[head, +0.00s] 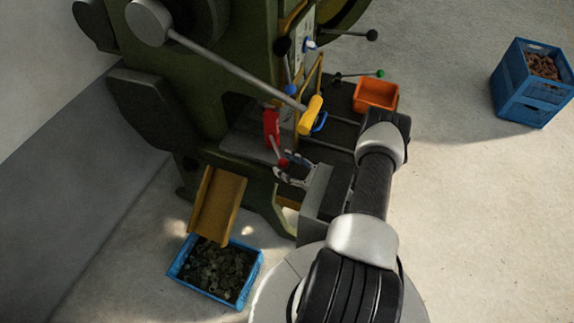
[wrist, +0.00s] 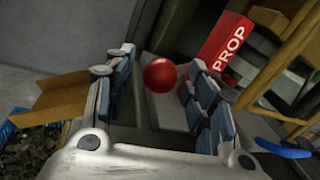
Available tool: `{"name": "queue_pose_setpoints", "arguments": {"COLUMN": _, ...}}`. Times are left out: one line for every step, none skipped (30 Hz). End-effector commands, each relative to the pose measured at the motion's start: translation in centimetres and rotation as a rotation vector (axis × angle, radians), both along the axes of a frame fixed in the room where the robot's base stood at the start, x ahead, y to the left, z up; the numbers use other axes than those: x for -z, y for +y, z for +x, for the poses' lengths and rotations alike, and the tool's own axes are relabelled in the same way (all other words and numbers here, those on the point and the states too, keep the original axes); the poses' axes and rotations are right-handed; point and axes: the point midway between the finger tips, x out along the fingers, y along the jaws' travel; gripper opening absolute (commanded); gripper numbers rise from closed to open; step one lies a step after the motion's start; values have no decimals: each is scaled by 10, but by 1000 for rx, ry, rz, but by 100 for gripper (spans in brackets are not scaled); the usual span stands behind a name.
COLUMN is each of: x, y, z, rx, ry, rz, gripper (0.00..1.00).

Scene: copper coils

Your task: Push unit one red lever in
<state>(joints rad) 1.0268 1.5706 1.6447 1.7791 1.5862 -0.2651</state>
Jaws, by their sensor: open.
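The red lever's round knob (wrist: 160,75) shows in the wrist view between the two fingers of my gripper (wrist: 163,92). The fingers are open, with blue pads on either side of the knob; I cannot tell whether they touch it. In the head view the small red knob (head: 283,163) sits at the end of a thin rod, right at my gripper (head: 294,172). The rod runs up toward a red block (head: 271,127). That red block, marked "PROP" in the wrist view (wrist: 225,45), stands just behind and right of the fingers. The green machine (head: 190,75) carries these parts.
A yellow cylinder (head: 311,115) and an orange bin (head: 376,95) are near my arm on the machine. A tan chute (head: 217,205) leads to a blue crate (head: 178,274) of dark pieces. Another blue crate (head: 518,98) stands far right. The floor between is clear.

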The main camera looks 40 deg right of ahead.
Motion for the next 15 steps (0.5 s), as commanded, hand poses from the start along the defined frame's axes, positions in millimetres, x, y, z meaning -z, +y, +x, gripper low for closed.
{"name": "queue_pose_setpoints", "arguments": {"x": 0, "y": 0, "z": 0, "rx": 0, "ry": 0, "rz": 0, "gripper": 50}}
{"name": "queue_pose_setpoints", "arguments": {"x": 0, "y": 0, "z": 0, "rx": 0, "ry": 0, "rz": 0, "gripper": 48}}
{"name": "queue_pose_setpoints", "arguments": {"x": 0, "y": 0, "z": 0, "rx": 0, "ry": 0, "rz": 0, "gripper": 46}}
{"name": "queue_pose_setpoints", "arguments": {"x": 0, "y": 0, "z": 0, "rx": 0, "ry": 0, "rz": 0, "gripper": 44}}
{"name": "queue_pose_setpoints", "arguments": {"x": 0, "y": 0, "z": 0, "rx": 0, "ry": 0, "rz": 0, "gripper": 42}}
{"name": "queue_pose_setpoints", "arguments": {"x": 0, "y": 0, "z": 0, "rx": 0, "ry": 0, "rz": 0, "gripper": 39}}
{"name": "queue_pose_setpoints", "arguments": {"x": 0, "y": 0, "z": 0, "rx": 0, "ry": 0, "rz": 0, "gripper": 37}}
{"name": "queue_pose_setpoints", "arguments": {"x": 0, "y": 0, "z": 0, "rx": 0, "ry": 0, "rz": 0, "gripper": 35}}
{"name": "queue_pose_setpoints", "arguments": {"x": 0, "y": 0, "z": 0, "rx": 0, "ry": 0, "rz": 0, "gripper": 32}}
{"name": "queue_pose_setpoints", "arguments": {"x": 0, "y": 0, "z": 0, "rx": 0, "ry": 0, "rz": 0, "gripper": 30}}
{"name": "queue_pose_setpoints", "arguments": {"x": 0, "y": 0, "z": 0, "rx": 0, "ry": 0, "rz": 0, "gripper": 28}}
{"name": "queue_pose_setpoints", "arguments": {"x": 0, "y": 0, "z": 0, "rx": 0, "ry": 0, "rz": 0, "gripper": 26}}
{"name": "queue_pose_setpoints", "arguments": {"x": 0, "y": 0, "z": 0, "rx": 0, "ry": 0, "rz": 0, "gripper": 24}}
{"name": "queue_pose_setpoints", "arguments": {"x": 0, "y": 0, "z": 0, "rx": 0, "ry": 0, "rz": 0, "gripper": 22}}
{"name": "queue_pose_setpoints", "arguments": {"x": 0, "y": 0, "z": 0, "rx": 0, "ry": 0, "rz": 0, "gripper": 19}}
